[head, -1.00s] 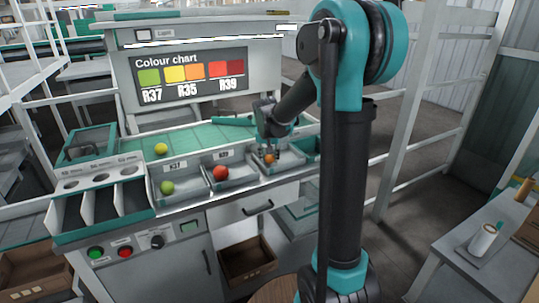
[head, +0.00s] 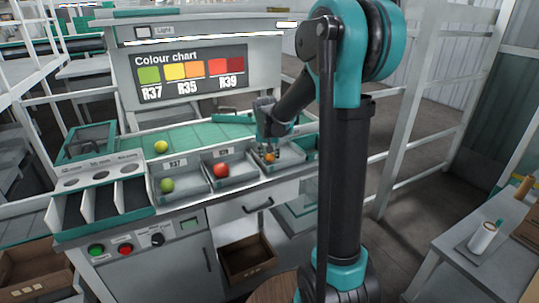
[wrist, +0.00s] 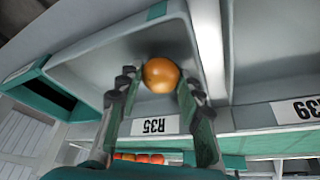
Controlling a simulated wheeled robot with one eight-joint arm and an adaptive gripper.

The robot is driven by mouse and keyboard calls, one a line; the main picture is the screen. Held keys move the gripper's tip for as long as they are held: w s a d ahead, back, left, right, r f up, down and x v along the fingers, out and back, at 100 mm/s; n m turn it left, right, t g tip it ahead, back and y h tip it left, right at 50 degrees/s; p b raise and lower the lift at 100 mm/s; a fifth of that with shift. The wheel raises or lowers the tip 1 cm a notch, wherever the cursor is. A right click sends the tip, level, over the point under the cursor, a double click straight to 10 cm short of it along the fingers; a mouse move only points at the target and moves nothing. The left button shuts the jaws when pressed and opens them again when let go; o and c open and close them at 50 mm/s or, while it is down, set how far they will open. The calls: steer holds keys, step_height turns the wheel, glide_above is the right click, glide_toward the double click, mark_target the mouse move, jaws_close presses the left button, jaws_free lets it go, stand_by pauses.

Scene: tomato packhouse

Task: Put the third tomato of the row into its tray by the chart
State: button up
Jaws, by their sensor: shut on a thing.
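My gripper (head: 270,154) is over the right-hand tray below the colour chart (head: 191,77). Its fingers are shut on an orange tomato (wrist: 160,75), which also shows in the head view (head: 271,158). The tomato is within the walls of the tray labelled R35 (wrist: 155,126); I cannot tell whether it touches the floor. A green tomato (head: 167,185) lies in the left tray, labelled R37. A red tomato (head: 221,170) lies in the middle tray, labelled R39 in the wrist view. A yellow tomato (head: 160,147) sits on the green mat (head: 195,137) behind the trays.
A compartmented bin with dividers (head: 100,203) stands left of the trays. Buttons and a knob (head: 158,241) are on the front panel. A side table with a white cup (head: 482,237) is at the right. The mat right of the yellow tomato looks clear.

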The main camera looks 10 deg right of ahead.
steer(key=shift+f, duration=0.2)
steer(key=o, duration=0.9)
steer(key=shift+c, duration=0.5)
steer(key=shift+c, duration=1.3)
steer(key=shift+r, duration=3.45)
